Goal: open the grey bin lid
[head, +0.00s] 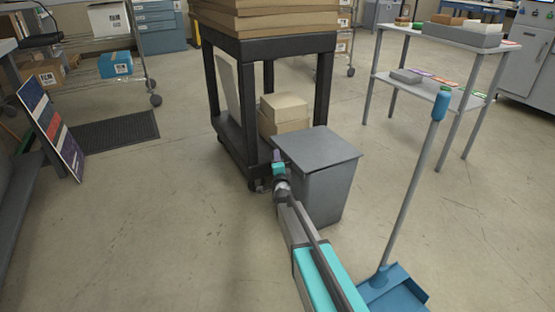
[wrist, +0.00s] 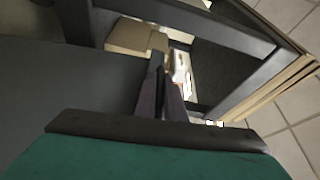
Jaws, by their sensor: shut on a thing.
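The grey bin (head: 325,190) stands on the floor in front of the black cart. Its flat grey lid (head: 318,147) lies over the top and looks closed. My gripper (head: 277,156) is at the lid's left edge. In the wrist view the lid is the dark grey surface (wrist: 70,80) on the left, and my fingers (wrist: 161,85) are close together at its edge, shut on it. The exact grip on the rim is partly hidden by the fingers.
The black cart (head: 268,46), stacked with boards, stands close behind and left of the bin. A blue dustpan (head: 394,290) with a long upright handle stands at the right front. A grey shelf table (head: 440,38) is at the back right.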

